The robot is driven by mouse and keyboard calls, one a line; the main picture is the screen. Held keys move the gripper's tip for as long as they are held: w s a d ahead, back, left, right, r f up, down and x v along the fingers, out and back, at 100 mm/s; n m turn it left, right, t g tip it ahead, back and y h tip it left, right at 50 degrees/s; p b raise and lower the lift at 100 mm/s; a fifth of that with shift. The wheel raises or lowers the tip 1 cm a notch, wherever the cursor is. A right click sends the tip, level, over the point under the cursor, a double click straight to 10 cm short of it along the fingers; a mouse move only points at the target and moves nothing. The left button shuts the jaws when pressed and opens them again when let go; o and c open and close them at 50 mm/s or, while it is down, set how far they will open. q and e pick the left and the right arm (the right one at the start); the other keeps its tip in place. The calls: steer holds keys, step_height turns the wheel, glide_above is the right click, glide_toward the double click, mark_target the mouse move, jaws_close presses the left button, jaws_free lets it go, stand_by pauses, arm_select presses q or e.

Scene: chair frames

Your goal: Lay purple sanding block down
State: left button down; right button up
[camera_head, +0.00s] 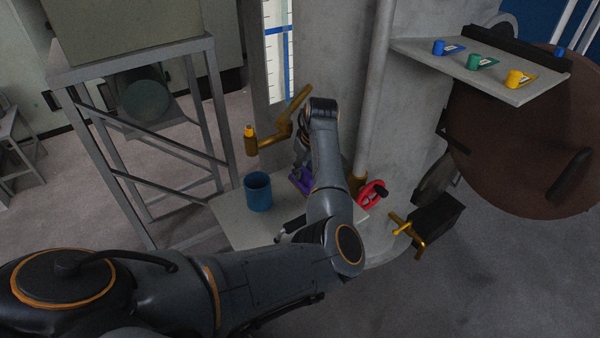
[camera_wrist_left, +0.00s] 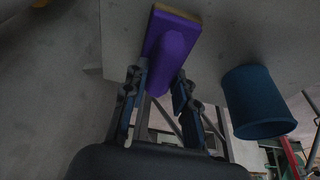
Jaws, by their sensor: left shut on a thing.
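The purple sanding block (camera_head: 301,181) shows at the grey shelf, partly hidden behind my left arm. In the left wrist view the purple sanding block (camera_wrist_left: 171,45) has a raised rounded grip and a tan edge at its far end. My left gripper (camera_wrist_left: 158,86) is shut on its grip, with one dark finger on each side. In the head view the fingers are mostly hidden by the arm. I cannot tell whether the block touches the surface. My right gripper is not in view.
A blue cup (camera_head: 258,191) stands on the grey shelf (camera_head: 235,228), left of the block; the blue cup also shows in the left wrist view (camera_wrist_left: 258,101). A red handwheel (camera_head: 371,194) and a brass valve handle (camera_head: 408,229) are to the right. A brass lever (camera_head: 283,128) is behind.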

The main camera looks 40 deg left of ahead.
arm_select(q)
steer(key=c, duration=1.1)
jaws_free()
steer(key=shift+f, duration=0.15)
steer(key=shift+o, duration=0.2)
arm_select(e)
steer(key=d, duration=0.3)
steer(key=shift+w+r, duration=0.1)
arm_select(q)
steer(key=shift+d+r, duration=0.15)
steer(key=shift+r, duration=0.45)
steer(key=v, duration=1.1)
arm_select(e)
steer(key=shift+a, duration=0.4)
